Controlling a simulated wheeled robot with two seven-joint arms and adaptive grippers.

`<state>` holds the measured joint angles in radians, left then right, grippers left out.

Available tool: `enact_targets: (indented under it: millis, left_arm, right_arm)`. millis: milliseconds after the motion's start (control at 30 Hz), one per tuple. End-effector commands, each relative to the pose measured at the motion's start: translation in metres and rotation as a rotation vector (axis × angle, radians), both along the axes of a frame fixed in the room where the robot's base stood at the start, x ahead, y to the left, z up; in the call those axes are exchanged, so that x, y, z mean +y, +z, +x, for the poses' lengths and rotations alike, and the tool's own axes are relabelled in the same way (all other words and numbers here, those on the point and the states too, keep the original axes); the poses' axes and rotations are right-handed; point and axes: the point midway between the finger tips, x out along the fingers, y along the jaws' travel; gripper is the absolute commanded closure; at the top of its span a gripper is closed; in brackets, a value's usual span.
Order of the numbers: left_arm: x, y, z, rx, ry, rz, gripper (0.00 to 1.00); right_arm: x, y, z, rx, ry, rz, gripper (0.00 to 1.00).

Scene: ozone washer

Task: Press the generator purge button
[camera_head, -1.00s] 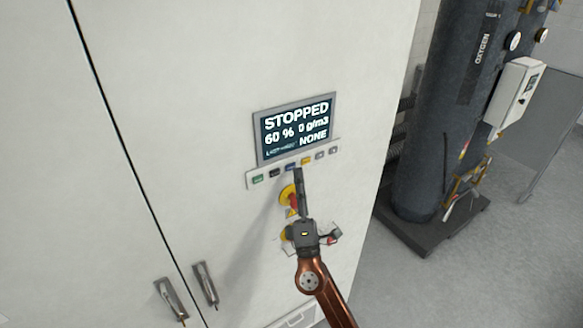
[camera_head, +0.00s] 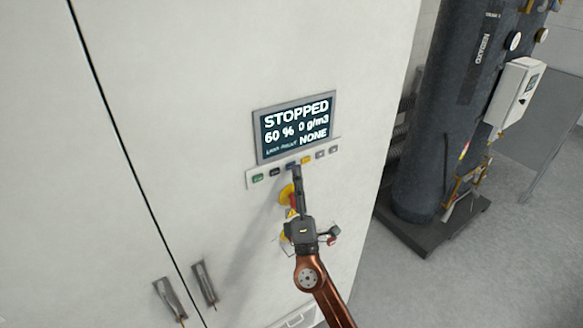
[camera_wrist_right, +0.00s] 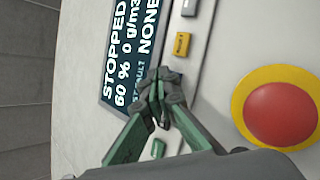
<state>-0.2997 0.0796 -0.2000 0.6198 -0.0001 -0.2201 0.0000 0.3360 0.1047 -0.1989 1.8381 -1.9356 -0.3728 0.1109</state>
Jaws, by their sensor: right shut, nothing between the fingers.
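A row of small buttons runs below the display on a white cabinet. From left they are green (camera_head: 258,178), black (camera_head: 275,172), blue (camera_head: 290,165), yellow (camera_head: 307,160) and two grey ones (camera_head: 320,154). Their labels are too small to read, so I cannot tell which is the purge button. My right gripper (camera_head: 296,168) is shut and empty, its tips at the blue button and partly covering it. In the right wrist view the closed fingertips (camera_wrist_right: 158,82) lie over the button strip, between the yellow button (camera_wrist_right: 182,44) and the green one (camera_wrist_right: 158,149). Contact cannot be told. My left gripper is out of view.
The display (camera_head: 296,127) reads STOPPED, 60 %, 0 g/m3, NONE. A red emergency stop on a yellow ring (camera_wrist_right: 281,113) sits just below the strip, close to my right gripper. Cabinet door handles (camera_head: 205,284) are lower left. A dark oxygen tank (camera_head: 440,120) stands right.

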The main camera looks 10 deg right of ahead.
Motion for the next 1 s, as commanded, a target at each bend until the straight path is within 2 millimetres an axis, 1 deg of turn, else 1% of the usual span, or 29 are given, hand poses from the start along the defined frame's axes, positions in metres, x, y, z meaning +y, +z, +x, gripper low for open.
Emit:
enact_targets:
  millis: [1000]
  left_arm:
    - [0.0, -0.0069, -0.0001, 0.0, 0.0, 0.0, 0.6]
  right_arm:
    - [0.0028, -0.0001, 0.0075, 0.0, -0.001, -0.001, 1.0]
